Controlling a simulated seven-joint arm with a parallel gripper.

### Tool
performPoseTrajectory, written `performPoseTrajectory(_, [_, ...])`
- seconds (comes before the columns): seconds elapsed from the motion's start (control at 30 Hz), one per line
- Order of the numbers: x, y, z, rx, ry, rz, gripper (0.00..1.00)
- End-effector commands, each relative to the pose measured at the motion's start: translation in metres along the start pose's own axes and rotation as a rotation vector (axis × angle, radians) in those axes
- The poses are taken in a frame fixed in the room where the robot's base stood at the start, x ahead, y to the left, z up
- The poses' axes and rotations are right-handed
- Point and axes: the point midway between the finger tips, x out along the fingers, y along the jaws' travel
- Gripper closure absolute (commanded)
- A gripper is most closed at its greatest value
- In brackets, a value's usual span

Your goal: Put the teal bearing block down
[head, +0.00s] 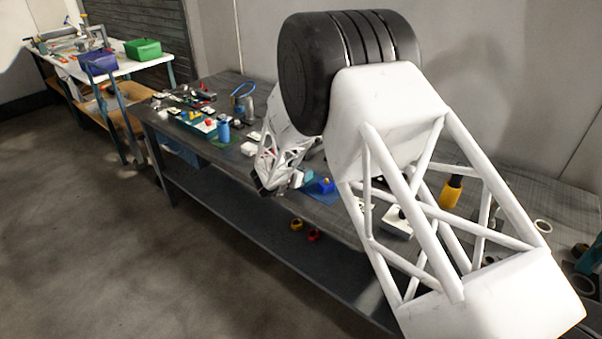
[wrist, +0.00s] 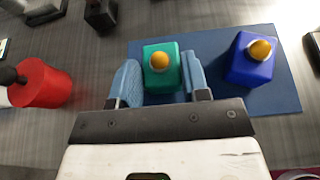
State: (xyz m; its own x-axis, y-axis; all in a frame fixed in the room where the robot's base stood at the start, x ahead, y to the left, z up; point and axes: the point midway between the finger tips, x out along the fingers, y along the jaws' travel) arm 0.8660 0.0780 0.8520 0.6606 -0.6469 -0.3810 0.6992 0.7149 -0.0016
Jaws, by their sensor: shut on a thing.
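The teal bearing block (wrist: 161,72), with an orange ball on top, shows in the wrist view between the two light-blue fingers of my gripper (wrist: 160,80). The gripper is shut on it. The block is over the left part of a blue mat (wrist: 207,97). I cannot tell whether its underside touches the mat. A blue block (wrist: 248,60) with an orange ball stands on the mat to the right, apart from the gripper.
A red cylinder (wrist: 40,82) with a dark knob is left of the gripper in the wrist view. A dark block (wrist: 101,14) stands behind it.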

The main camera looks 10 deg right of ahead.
Motion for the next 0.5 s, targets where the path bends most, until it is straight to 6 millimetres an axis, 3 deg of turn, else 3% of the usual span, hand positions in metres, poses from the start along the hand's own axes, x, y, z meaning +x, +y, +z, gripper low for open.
performPoseTrajectory(0.37, [0.0010, 0.0002, -0.0021, 0.000, 0.000, 0.000, 0.96])
performPoseTrajectory(0.4, [0.0010, 0.0001, -0.0023, 0.000, 0.000, 0.000, 0.53])
performPoseTrajectory(0.5, [0.0010, 0.0001, -0.0022, 0.000, 0.000, 0.000, 0.38])
